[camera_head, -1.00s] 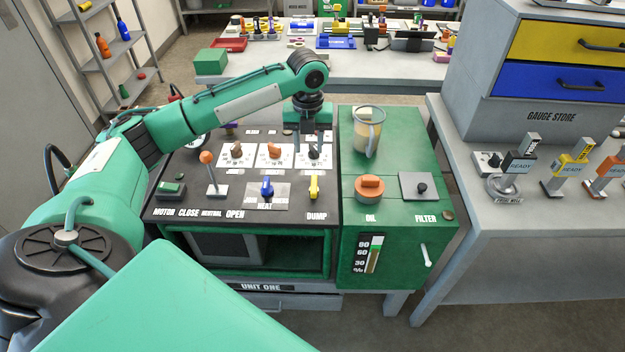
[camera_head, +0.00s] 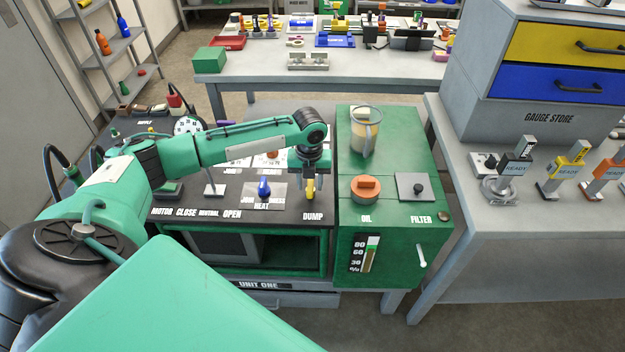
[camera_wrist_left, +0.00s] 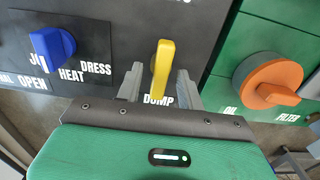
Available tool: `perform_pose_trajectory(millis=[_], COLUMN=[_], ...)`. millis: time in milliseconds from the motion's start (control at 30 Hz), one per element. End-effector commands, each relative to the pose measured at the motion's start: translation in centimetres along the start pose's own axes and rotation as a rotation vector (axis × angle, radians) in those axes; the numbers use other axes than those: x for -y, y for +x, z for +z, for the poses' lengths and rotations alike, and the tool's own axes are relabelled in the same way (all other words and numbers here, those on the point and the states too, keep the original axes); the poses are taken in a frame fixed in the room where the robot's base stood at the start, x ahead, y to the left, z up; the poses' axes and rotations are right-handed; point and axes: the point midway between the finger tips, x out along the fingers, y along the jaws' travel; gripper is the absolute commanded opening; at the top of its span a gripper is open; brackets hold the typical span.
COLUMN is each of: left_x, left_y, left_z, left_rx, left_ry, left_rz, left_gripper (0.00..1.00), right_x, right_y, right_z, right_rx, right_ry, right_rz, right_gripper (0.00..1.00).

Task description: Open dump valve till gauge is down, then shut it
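The dump valve's yellow handle (camera_head: 311,191) sits above the DUMP label at the panel's front right corner. In the left wrist view the handle (camera_wrist_left: 162,70) stands lengthwise above the label, which it partly covers. My left gripper (camera_head: 311,178) is over it, pointing down. In the wrist view its two grey fingers (camera_wrist_left: 160,80) are spread on either side of the handle, with gaps visible. A round white gauge dial (camera_head: 187,125) shows at the panel's back left; its needle is too small to read. My right gripper is out of view.
The blue HEAT knob (camera_head: 264,187) is left of the dump handle. The orange OIL cap (camera_head: 366,187) and black FILTER knob (camera_head: 418,188) are right, on the green cabinet (camera_head: 400,255). A clear jug (camera_head: 364,132) stands behind. My left forearm crosses above the panel.

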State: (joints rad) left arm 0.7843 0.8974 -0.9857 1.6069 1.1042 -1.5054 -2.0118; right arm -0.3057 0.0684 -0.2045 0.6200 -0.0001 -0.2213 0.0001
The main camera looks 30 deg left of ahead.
Motion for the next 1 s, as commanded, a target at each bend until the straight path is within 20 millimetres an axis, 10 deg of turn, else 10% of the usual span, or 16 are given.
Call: perform_pose_trajectory(millis=[133, 333, 1000], left_x=[0.0, 0.0, 0.2], left_y=[0.0, -0.1, -0.8], left_z=[0.0, 0.0, 0.0], left_rx=[0.000, 0.000, -0.002], left_ry=[0.000, 0.000, -0.235], left_rz=[0.000, -0.001, -0.004], left_gripper=[0.36, 0.00, 0.00], right_x=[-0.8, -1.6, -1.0], right_y=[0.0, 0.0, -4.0], right_z=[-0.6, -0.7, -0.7], right_rx=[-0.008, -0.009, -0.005], right_ry=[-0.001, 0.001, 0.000], right_rz=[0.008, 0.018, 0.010], right_gripper=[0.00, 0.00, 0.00])
